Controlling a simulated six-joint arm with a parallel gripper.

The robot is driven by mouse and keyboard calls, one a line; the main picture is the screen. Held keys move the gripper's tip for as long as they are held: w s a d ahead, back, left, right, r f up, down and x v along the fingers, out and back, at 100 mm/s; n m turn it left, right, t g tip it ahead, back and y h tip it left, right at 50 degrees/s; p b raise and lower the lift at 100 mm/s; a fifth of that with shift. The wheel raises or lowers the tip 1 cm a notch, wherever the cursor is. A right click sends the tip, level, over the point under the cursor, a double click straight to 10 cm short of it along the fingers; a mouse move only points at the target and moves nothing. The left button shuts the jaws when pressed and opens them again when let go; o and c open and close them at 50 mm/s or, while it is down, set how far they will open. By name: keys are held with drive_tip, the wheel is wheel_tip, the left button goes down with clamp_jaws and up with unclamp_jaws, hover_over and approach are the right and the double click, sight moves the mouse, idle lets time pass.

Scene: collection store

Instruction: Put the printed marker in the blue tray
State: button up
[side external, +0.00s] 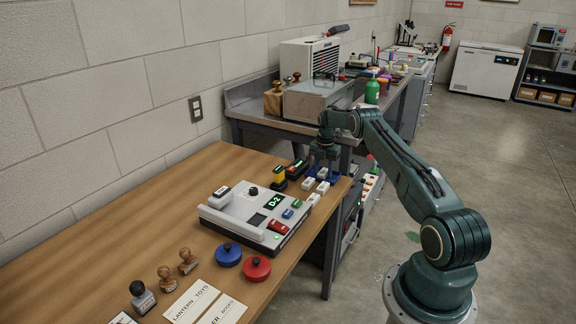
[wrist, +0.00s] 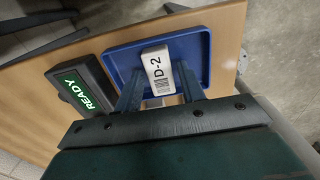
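The printed marker (wrist: 159,72), a white block labelled D-2 with a barcode, is over the floor of the blue tray (wrist: 204,58) in the wrist view. Whether it touches the floor is hard to tell. My gripper (wrist: 160,78) has one finger on each side of it, apparently with narrow gaps, so it looks open. In the side external view, my gripper (side external: 324,167) is low over the blue tray (side external: 335,176) at the table's far right end. Its fingers stand apart and partly hide the tray and marker.
A black box with a green READY display (wrist: 83,88) stands just left of the tray. Several white blocks (side external: 313,199) lie nearer the grey console (side external: 240,217), whose display reads D-2. Red (side external: 257,268) and blue (side external: 228,254) round lidded pots and wooden-handled stamps (side external: 188,261) stand in front.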

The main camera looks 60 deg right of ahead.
sight(323, 171)
drive_tip(key=shift+o, duration=0.5)
drive_tip(key=shift+r, duration=0.1)
wheel_tip(323, 171, up, 12)
idle(0.5)
idle(0.5)
